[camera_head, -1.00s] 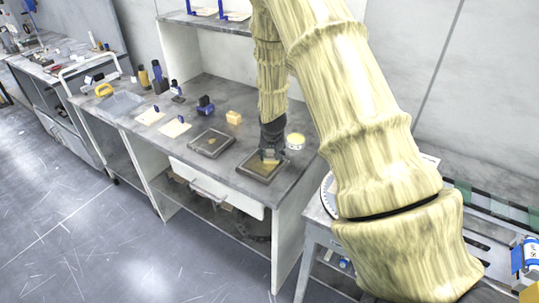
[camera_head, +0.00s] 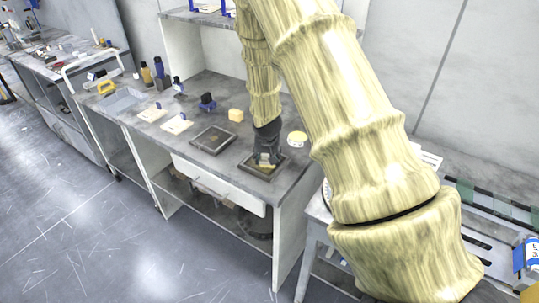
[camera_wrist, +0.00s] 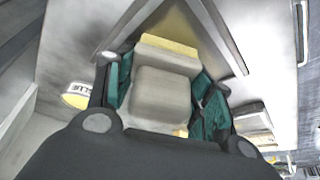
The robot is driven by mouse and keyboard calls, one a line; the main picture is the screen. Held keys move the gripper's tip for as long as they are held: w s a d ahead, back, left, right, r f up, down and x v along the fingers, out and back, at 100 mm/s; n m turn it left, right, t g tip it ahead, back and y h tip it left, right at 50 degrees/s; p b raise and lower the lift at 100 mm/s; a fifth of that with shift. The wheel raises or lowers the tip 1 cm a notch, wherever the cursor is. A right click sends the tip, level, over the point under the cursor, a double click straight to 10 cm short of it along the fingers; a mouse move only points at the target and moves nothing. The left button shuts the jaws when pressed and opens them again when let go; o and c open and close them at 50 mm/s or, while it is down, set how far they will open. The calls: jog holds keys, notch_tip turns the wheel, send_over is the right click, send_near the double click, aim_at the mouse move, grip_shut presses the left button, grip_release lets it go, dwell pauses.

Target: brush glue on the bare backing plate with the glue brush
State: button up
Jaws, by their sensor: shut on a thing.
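My gripper (camera_wrist: 165,100) is shut on the glue brush (camera_wrist: 160,88), a pale grey block with a yellowish edge, between its teal finger pads. In the head view my gripper (camera_head: 267,160) is low over the right backing plate (camera_head: 247,168), a square plate with a dark rim. This plate's tan face and grey rim (camera_wrist: 222,40) show behind the brush in the wrist view. I cannot tell whether the bristles touch it. The glue pot (camera_head: 297,138), round with a yellow top, stands just behind and right of the plate; it also shows in the wrist view (camera_wrist: 76,95).
A second square plate (camera_head: 212,139) lies left of mine. A yellow block (camera_head: 236,115), a blue-based dark object (camera_head: 207,102) and two pale sheets (camera_head: 177,123) lie farther left on the bench. The bench's front edge is close to both plates.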

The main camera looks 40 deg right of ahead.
jog(key=shift+s+a, duration=0.3)
jog(key=shift+a, duration=0.4)
jog(key=shift+w+d+f, duration=0.1)
jog(key=shift+w+d, duration=0.3)
jog(key=shift+d, duration=0.5)
jog(key=shift+w+d+f, duration=0.1)
jog(key=shift+w+d, duration=0.25)
jog(key=shift+d, duration=0.6)
jog(key=shift+w+d, duration=0.4)
jog(key=shift+d, duration=0.5)
jog(key=shift+w+r, duration=0.1)
jog(key=shift+w, duration=0.05)
